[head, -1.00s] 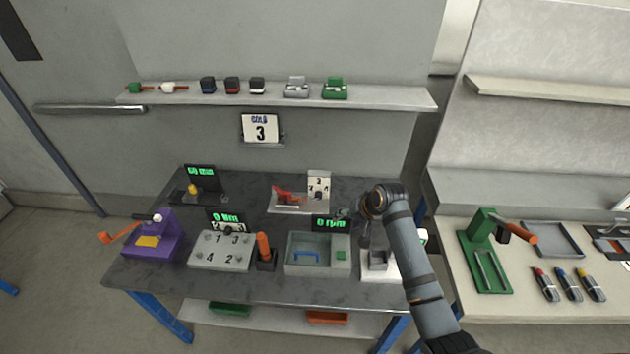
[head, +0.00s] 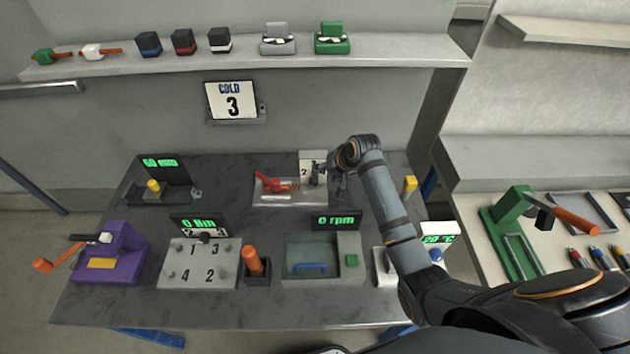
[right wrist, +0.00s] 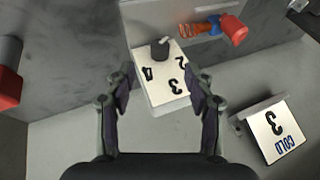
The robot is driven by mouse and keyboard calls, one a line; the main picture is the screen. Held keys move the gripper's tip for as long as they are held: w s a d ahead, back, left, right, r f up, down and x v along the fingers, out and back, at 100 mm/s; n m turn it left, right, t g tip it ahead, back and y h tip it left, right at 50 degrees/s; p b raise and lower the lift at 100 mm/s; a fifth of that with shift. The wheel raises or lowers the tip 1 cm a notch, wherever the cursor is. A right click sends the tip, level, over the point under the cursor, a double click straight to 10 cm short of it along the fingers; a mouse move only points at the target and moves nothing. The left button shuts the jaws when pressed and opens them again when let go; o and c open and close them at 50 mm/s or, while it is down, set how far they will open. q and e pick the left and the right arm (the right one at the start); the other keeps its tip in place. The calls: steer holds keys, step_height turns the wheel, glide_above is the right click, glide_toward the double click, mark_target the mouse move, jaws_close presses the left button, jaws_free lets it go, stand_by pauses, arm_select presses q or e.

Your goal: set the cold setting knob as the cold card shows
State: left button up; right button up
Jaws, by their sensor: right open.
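The cold card (head: 236,101) is white, reads COLD 3 and stands in a holder on the wall. It also shows, turned around, in the right wrist view (right wrist: 272,131). The cold setting knob (right wrist: 160,51) is a dark round knob on a white plate (right wrist: 163,95) with numbers 2, 3 and 4. A light pointer shows at its upper right; I cannot tell its exact setting. In the head view the plate (head: 308,158) is partly covered by my right gripper (head: 320,178). That gripper is open, with nothing between its fingers, facing the plate. My left gripper is out of view.
A red-orange lever device (head: 274,184) stands just left of the plate. In front are a grey rpm box (head: 300,270), an orange handle (head: 253,262) and a numbered grey panel (head: 187,275). The shelf (head: 380,50) holds several small parts.

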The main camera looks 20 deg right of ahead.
mark_target(315, 183)
steer(key=x, duration=0.8)
steer(key=shift+w+f, duration=0.1)
steer(key=shift+w, duration=0.05)
steer(key=shift+w+a+f, duration=0.15)
steer(key=shift+w+f, duration=0.05)
steer(key=shift+f, duration=0.2)
steer(key=shift+c, duration=0.3)
jaws_close()
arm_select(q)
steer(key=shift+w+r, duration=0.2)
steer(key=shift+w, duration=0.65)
